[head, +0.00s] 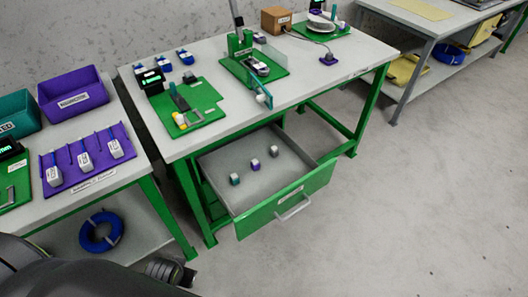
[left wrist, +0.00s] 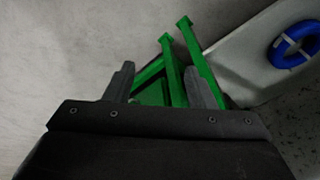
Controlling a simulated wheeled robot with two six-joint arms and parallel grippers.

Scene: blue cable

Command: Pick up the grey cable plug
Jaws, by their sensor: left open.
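Three small plug-like pieces lie in the open drawer in the head view: a teal and white one (head: 235,179), a purple and white one (head: 255,164) and a grey one (head: 273,151). I cannot tell whether the grey one is the cable plug, as no cable shows on it. Several pale grey labelled connectors (head: 84,161) with blue-purple leads lie on a purple mat (head: 66,154) on the left table. My left gripper (left wrist: 157,85) is open and empty in the left wrist view, with a green table frame beyond its fingers. My right gripper is not in view.
The open drawer (head: 290,199) juts out from the green-framed middle table (head: 222,76), which carries green fixtures. A purple bin (head: 73,94) stands on the left table. A blue cable coil (head: 101,231) lies on the shelf below. The floor at right is clear.

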